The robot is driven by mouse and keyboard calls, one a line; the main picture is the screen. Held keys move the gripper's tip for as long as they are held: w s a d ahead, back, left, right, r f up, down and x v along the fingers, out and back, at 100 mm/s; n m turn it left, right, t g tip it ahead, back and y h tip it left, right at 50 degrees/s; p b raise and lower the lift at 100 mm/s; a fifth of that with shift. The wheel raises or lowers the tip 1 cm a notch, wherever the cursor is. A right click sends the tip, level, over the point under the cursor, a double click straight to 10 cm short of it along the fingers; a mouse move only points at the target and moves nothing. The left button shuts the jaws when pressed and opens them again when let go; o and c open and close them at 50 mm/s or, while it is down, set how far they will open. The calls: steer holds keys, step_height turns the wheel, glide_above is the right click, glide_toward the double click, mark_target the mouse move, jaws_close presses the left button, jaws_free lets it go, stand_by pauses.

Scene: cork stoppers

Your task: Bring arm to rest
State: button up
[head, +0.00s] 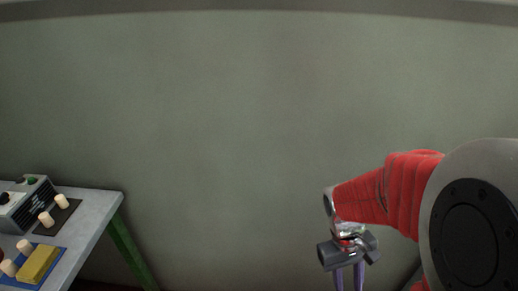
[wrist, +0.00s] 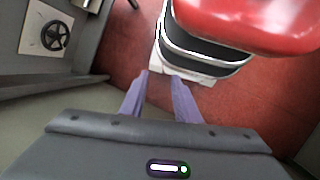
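My gripper (head: 348,278) hangs at the lower right of the head view, with its two purple fingers pointing down and running out of the bottom edge. In the wrist view my gripper (wrist: 160,80) has its two fingers apart, with nothing between them but red floor and a pale edge beyond. It is open and empty. My arm, with a red sleeve and a grey joint, reaches in from the right of the head view. The gripper is well to the right of the table (head: 98,208) and touches nothing that I can see.
The table stands at the left on green legs. It holds a grey box (head: 22,205), several pale corks (head: 62,201), a dark mat (head: 66,217) and a yellow block (head: 38,264). A plain wall (head: 230,110) lies behind. The wrist view shows a black handwheel (wrist: 55,36).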

steer(key=a+r+t+y, duration=0.1)
steer(key=a+r+t, duration=0.3)
steer(key=r, duration=0.5)
steer(key=a+r+m+t, duration=0.1)
steer(key=a+r+t, duration=0.3)
steer(key=r, duration=0.6)
steer(key=shift+w+a+t+y, duration=0.4)
steer(key=shift+w+a, duration=0.05)
steer(key=shift+a, duration=0.25)
